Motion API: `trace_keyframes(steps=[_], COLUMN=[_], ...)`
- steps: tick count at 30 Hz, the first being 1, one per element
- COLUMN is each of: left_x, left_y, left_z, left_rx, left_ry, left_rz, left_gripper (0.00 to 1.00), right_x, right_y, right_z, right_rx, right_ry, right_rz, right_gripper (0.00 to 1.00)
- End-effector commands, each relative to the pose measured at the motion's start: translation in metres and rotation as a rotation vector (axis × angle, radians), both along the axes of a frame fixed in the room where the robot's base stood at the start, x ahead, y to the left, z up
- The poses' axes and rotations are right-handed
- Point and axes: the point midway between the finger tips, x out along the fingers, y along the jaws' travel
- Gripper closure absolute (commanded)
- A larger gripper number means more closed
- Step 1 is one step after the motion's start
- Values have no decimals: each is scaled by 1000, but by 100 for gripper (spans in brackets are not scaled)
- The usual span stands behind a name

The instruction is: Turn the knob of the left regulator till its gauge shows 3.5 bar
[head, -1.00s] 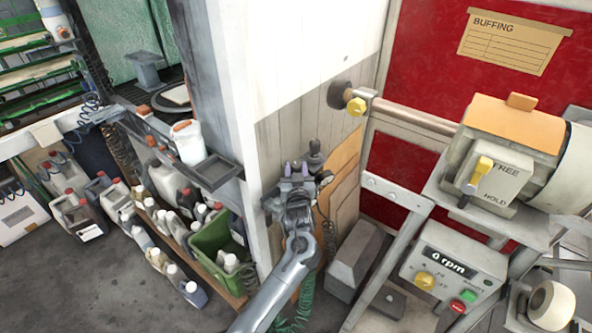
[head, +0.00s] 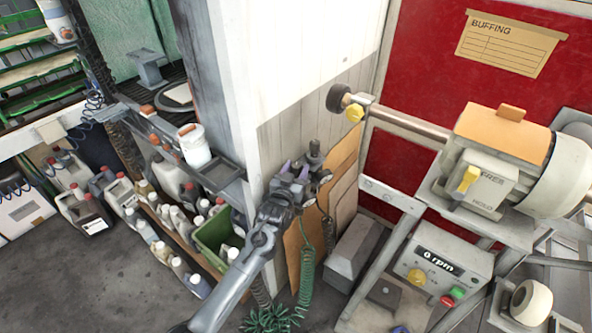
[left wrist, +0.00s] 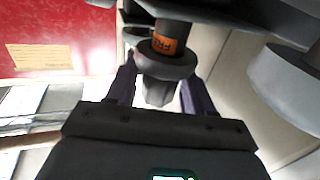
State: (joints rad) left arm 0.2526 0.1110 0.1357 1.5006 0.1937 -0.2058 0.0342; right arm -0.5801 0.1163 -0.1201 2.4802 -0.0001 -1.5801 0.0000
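A dark upright regulator part (head: 315,155) stands at the wooden wall panel in the head view. A small round gauge (head: 325,177) seems to sit just below it; its reading is too small to make out. My left gripper (head: 293,170) is just left of the regulator, its two purple-grey fingers apart. In the left wrist view, a dark cylinder with an orange label (left wrist: 166,45) and a wide grey collar (left wrist: 165,65) shows between the fingertips (left wrist: 160,85). Gaps show beside its lower part; I cannot tell whether the fingers touch the collar. My right gripper is out of view.
A green coiled hose (head: 306,272) hangs below the regulator. The buffing machine (head: 510,150) and its control box (head: 440,270) stand to the right. A white post (head: 225,90), a green crate (head: 212,232) and several bottles are to the left. A large grey rounded thing (left wrist: 285,85) is close in the left wrist view.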

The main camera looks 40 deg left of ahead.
Motion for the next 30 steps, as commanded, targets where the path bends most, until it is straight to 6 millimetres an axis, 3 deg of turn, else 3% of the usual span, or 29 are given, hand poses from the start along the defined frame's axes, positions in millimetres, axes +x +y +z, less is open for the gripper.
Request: trace_keyframes(steps=[14, 30], left_x=[-8, -86], left_y=[-3, -31], left_z=[0, 0], left_rx=[1, -1], left_ry=[1, 2], left_rz=[1, 1], left_gripper=[40, 40], right_x=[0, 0], right_y=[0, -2], right_z=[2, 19], right_rx=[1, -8], right_ry=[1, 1], right_rz=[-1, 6], right_gripper=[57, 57])
